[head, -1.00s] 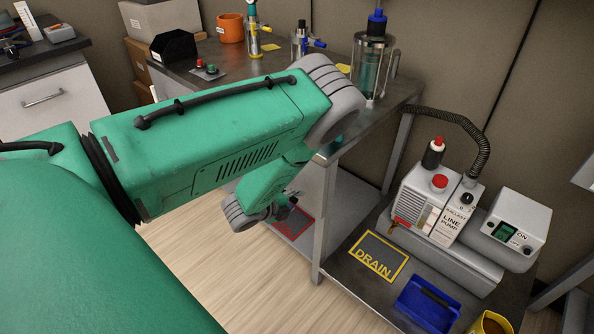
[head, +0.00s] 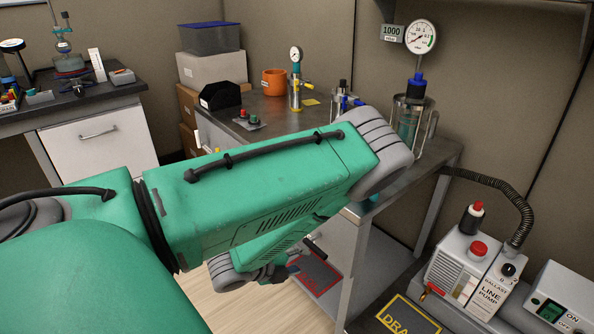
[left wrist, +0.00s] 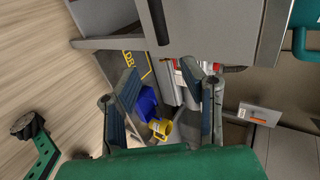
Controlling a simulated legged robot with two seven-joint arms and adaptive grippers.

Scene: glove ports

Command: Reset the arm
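My left arm (head: 262,190) crosses the head view from the left and folds back at its elbow in front of the steel bench. Its gripper (head: 290,272) hangs low beside the bench, partly hidden under the forearm. In the left wrist view the two fingers of the left gripper (left wrist: 170,80) stand well apart with nothing held between them. A blue bin (left wrist: 147,103) and a yellow mug (left wrist: 160,128) show beyond the fingers, farther off. My right gripper is not seen.
The steel bench (head: 335,108) carries an orange pot (head: 274,82), a gauge fitting and a glass vessel (head: 408,128). A line pump (head: 466,268) stands on a low dark table at right. A red-framed mat (head: 318,277) lies on the lower shelf. Wood floor is open below the arm.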

